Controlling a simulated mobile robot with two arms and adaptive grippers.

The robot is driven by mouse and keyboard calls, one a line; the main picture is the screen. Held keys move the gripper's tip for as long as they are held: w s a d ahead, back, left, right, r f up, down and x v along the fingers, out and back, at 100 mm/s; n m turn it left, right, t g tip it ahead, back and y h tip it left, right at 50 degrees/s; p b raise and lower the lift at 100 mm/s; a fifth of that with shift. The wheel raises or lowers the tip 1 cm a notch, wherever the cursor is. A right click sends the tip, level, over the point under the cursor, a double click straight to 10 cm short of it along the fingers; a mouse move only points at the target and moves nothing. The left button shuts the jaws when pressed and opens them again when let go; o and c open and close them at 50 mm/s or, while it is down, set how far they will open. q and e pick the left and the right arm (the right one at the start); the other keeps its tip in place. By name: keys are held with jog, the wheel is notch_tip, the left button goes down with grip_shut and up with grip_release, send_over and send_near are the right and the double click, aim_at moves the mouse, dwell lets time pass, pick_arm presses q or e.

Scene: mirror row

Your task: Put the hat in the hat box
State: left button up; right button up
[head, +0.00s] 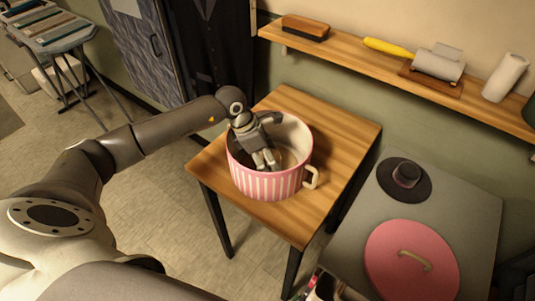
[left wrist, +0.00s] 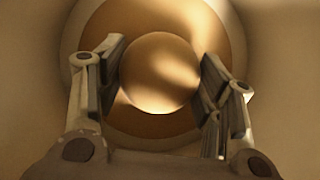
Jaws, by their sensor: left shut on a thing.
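The hat box (head: 265,183) is round, pink with white stripes, and stands open on the wooden table, with a handle on its right side. My left gripper (head: 265,162) reaches down into it from above. In the left wrist view my left gripper (left wrist: 160,85) has its fingers on both sides of a round, shiny tan thing (left wrist: 160,72) with a wide ring like a brim. It looks like a hat and is hidden in the head view. A black hat (head: 404,178) with a wide brim lies on the grey table to the right. My right gripper is not in view.
A pink round lid (head: 405,245) with a handle lies on the grey table (head: 465,215), in front of the black hat. A wall shelf (head: 385,65) holds a brush (head: 306,27), a lint roller (head: 437,65) and a white roll (head: 505,77). The wooden table (head: 340,130) is clear around the box.

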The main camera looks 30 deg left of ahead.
pick_arm(q)
jog(key=o, duration=1)
jog(key=shift+o, duration=0.2)
jog(key=shift+r, duration=0.2)
jog(key=b+v, duration=0.3)
jog(key=v, duration=0.9)
jog(key=shift+s+f, duration=0.15)
jog(key=shift+f, duration=0.05)
